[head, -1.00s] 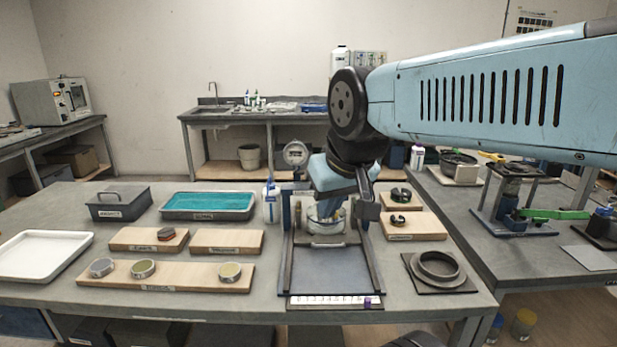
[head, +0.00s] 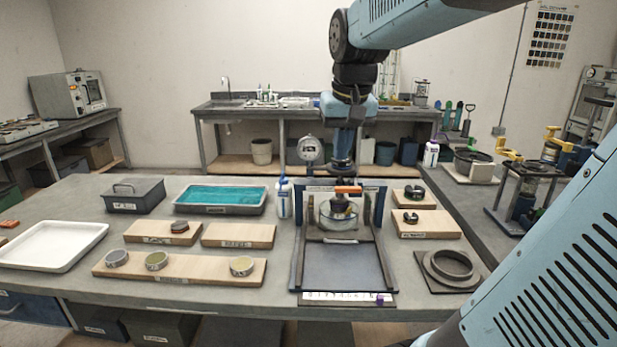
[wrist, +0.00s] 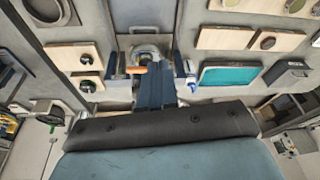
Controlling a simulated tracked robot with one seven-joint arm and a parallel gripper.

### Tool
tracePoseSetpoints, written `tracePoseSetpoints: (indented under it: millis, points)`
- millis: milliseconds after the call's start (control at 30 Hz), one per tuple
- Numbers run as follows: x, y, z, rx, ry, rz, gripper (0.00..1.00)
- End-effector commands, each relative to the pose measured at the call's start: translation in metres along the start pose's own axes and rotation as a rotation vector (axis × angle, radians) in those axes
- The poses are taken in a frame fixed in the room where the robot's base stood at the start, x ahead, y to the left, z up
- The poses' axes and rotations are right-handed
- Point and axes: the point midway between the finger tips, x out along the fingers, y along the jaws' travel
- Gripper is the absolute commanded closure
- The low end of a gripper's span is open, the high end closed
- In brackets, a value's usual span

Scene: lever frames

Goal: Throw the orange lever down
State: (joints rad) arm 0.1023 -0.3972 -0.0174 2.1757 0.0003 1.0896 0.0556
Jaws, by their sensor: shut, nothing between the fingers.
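The orange lever (head: 348,189) shows as a short, roughly level handle above a glass dish (head: 338,214) in the dark frame (head: 298,262) on the middle table. In the wrist view the orange lever (wrist: 137,70) lies just left of the dark blue end of my arm. My gripper (head: 342,168) points down just above and behind the lever in the head view. It is shut and holds nothing. Whether it touches the lever I cannot tell. The lever's pivot is too small to make out.
A white bottle (head: 283,198) stands close to the frame's left side. Wooden boards with dark rings (head: 413,192) lie to the right, near a round ring on a black plate (head: 450,266). A teal tray (head: 220,198) is at left. My arm covers part of the right table.

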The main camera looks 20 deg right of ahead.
Motion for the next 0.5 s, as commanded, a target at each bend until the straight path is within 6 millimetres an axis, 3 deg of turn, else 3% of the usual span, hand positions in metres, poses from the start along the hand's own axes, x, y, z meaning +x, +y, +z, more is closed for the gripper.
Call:
tracePoseSetpoints:
  millis: [200, 500]
  points:
    - [0.008, 0.017, -0.057, 0.075, -0.093, 0.019, 1.0]
    - [0.031, 0.046, -0.123, 0.17, -0.212, 0.041, 1.0]
